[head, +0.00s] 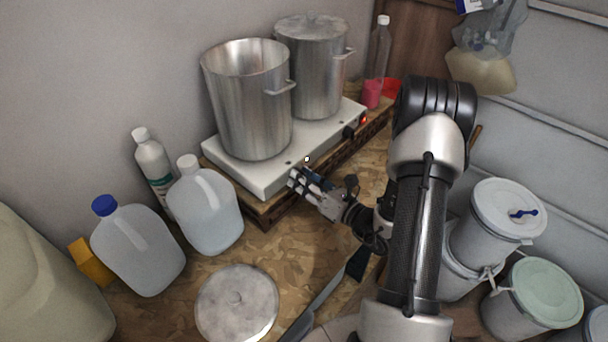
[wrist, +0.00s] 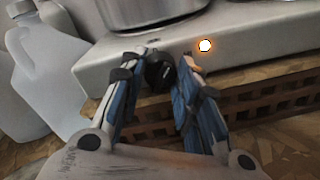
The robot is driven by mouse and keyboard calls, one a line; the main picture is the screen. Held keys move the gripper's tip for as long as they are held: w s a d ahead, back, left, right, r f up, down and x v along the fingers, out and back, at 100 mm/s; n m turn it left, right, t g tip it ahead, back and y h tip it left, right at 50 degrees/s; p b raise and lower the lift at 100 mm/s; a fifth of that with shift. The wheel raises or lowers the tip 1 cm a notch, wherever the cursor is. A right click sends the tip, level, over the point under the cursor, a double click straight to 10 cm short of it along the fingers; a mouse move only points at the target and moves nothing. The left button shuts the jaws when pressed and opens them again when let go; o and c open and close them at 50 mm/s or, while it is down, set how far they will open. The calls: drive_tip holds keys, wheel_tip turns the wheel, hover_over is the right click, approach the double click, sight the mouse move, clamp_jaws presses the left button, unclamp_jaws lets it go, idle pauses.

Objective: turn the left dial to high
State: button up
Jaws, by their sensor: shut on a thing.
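A white two-burner hot plate (head: 275,172) stands on a wooden board, with two steel pots on it. The left dial is a black knob (wrist: 158,72) on its front face, seen in the wrist view between my fingertips. My gripper (head: 300,180) is shut on this dial, with one blue-padded finger on each side. In the wrist view my gripper (wrist: 165,68) partly covers the knob, and I cannot tell its setting mark. A small lamp (wrist: 205,46) glows white-orange right of the dial. The right dial (head: 349,132) is black, beside a red light (head: 363,119).
An open pot (head: 245,105) and a lidded pot (head: 315,75) stand on the plate. Jugs (head: 205,212) and a round lid (head: 237,304) are left and in front. White drums (head: 492,225) stand at right.

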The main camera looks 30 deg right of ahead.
drive_tip(key=m+p, duration=0.3)
drive_tip(key=m, duration=0.2)
drive_tip(key=shift+m, duration=0.4)
idle(0.4)
drive_tip(key=o, duration=1.1)
drive_tip(key=shift+c, duration=0.2)
drive_tip(key=shift+s, duration=0.1)
drive_tip(key=v, duration=1.2)
drive_tip(key=shift+r, duration=0.15)
drive_tip(key=shift+d, duration=0.1)
